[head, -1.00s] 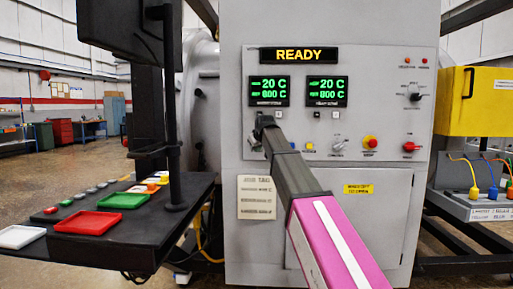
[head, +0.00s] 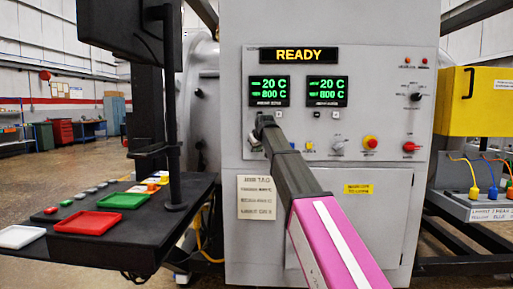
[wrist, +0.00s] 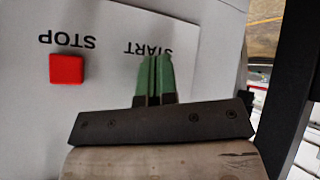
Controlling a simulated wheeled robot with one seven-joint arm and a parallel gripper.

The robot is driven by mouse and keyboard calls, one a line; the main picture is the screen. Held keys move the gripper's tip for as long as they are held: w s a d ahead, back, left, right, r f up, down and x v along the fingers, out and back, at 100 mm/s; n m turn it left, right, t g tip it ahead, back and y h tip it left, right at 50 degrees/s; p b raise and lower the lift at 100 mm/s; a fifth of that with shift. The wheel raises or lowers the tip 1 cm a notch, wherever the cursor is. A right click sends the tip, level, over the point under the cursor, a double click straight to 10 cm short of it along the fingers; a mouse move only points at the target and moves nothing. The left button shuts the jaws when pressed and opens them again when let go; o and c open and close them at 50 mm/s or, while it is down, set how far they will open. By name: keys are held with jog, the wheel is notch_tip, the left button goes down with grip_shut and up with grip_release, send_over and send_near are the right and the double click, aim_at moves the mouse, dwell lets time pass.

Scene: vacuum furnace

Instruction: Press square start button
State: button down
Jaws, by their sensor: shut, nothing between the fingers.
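My gripper (wrist: 156,75) is shut and empty, its green fingertips over the panel just below the upside-down START label (wrist: 148,49) in the wrist view. The start button itself is hidden behind the fingers. I cannot tell whether the fingertips touch it. A red square button (wrist: 67,69) under the upside-down STOP label (wrist: 67,41) lies to the left of the fingers, apart from them. In the head view my arm reaches to the left part of the grey control panel (head: 375,78), and the fingertips are hidden there.
A READY sign (head: 298,55) and two green displays sit above the arm's end. A red emergency knob (head: 370,142) and a red switch (head: 410,147) are on the panel's right. A black table (head: 115,240) with red, green and white trays stands left.

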jog(key=shift+w, duration=0.5)
dwell(0.5)
jog(key=shift+s, duration=0.9)
jog(key=shift+s, duration=0.15)
jog(key=s, duration=0.4)
jog(key=shift+s+a, duration=0.1)
jog(key=shift+s, duration=0.3)
jog(key=shift+f, duration=0.1)
dwell(0.4)
